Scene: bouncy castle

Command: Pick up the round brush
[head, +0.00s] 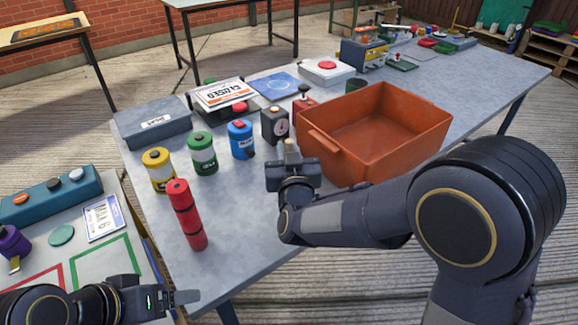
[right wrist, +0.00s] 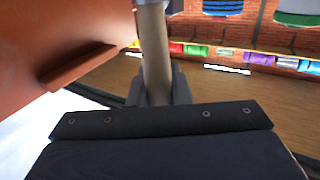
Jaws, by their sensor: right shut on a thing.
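My right gripper (head: 291,160) is beside the left end of an orange bin on the grey table. It is shut on a pale, stick-like handle, which I take to be the round brush (head: 289,146). In the right wrist view, the pale handle (right wrist: 155,50) stands upright between the fingers of my right gripper (right wrist: 158,88), and its upper end runs out of the picture. The brush's bristles are not visible. My left gripper (head: 180,297) is low at the bottom left, seen side-on, so its opening is unclear.
The orange bin (head: 385,135) is close to my right gripper. A black timer-like box (head: 275,125) stands just behind it. Yellow (head: 159,170), green (head: 202,154) and blue (head: 241,140) cans and a red stacked cylinder (head: 187,214) stand to the left. The table's front edge is fairly clear.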

